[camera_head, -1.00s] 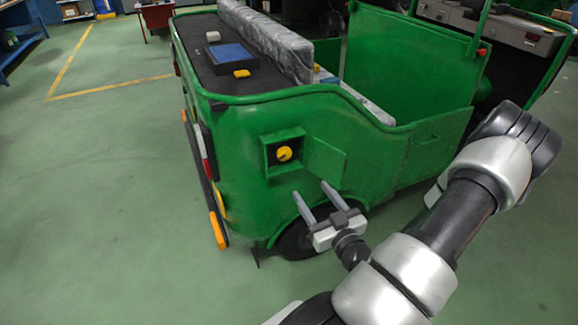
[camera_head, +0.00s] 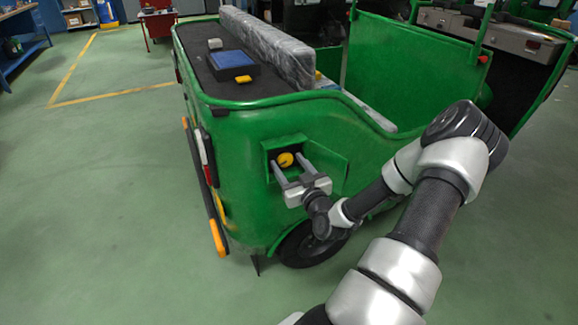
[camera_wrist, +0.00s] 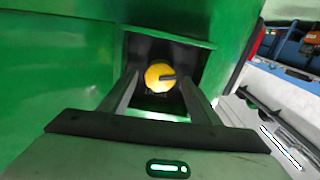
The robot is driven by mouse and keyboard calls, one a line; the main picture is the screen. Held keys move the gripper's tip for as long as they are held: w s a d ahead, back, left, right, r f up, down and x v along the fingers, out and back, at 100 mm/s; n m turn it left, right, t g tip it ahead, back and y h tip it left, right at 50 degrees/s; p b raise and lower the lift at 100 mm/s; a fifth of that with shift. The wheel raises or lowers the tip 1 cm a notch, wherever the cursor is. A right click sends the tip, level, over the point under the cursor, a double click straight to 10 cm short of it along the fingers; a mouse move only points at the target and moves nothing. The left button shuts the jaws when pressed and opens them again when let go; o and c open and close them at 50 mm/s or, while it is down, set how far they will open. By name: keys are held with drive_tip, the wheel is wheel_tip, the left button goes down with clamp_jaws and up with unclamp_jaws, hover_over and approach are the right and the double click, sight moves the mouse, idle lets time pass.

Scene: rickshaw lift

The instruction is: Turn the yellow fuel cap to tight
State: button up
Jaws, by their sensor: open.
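The round yellow fuel cap (camera_head: 285,159) sits in a dark recess in the green side of the rickshaw (camera_head: 240,135). It also shows in the wrist view (camera_wrist: 160,76), with a dark slot or pointer across it to the right. The small green fuel door (camera_head: 326,166) stands open to the right of the recess. My gripper (camera_head: 288,168) is open, its two fingers pointing into the recess. In the wrist view the fingers (camera_wrist: 157,90) lie either side of the cap, with gaps; I cannot tell whether their tips reach it.
The rickshaw's black rear deck holds a blue-topped box (camera_head: 231,60) and a small yellow block (camera_head: 243,79). A padded seat back (camera_head: 270,45) stands beside them. A rear wheel (camera_head: 310,248) is below my arm. The green floor at left is clear.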

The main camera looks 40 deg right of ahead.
drive_tip(key=shift+w, duration=0.1)
drive_tip(key=c, duration=1.1)
drive_tip(key=shift+o, duration=0.2)
drive_tip(key=shift+m, duration=0.4)
drive_tip(key=m, duration=0.3)
drive_tip(key=shift+m, duration=0.4)
drive_tip(key=m, duration=0.4)
drive_tip(key=shift+d+m+p, duration=0.1)
drive_tip(key=shift+m+p, duration=0.2)
drive_tip(key=shift+p, duration=0.05)
drive_tip(key=m, duration=0.6)
drive_tip(key=shift+f+p, duration=0.1)
drive_tip(key=shift+p, duration=0.3)
drive_tip(key=m, duration=0.6)
drive_tip(key=shift+f, duration=0.15)
drive_tip(key=shift+m+p, duration=0.3)
drive_tip(key=shift+m, duration=0.1)
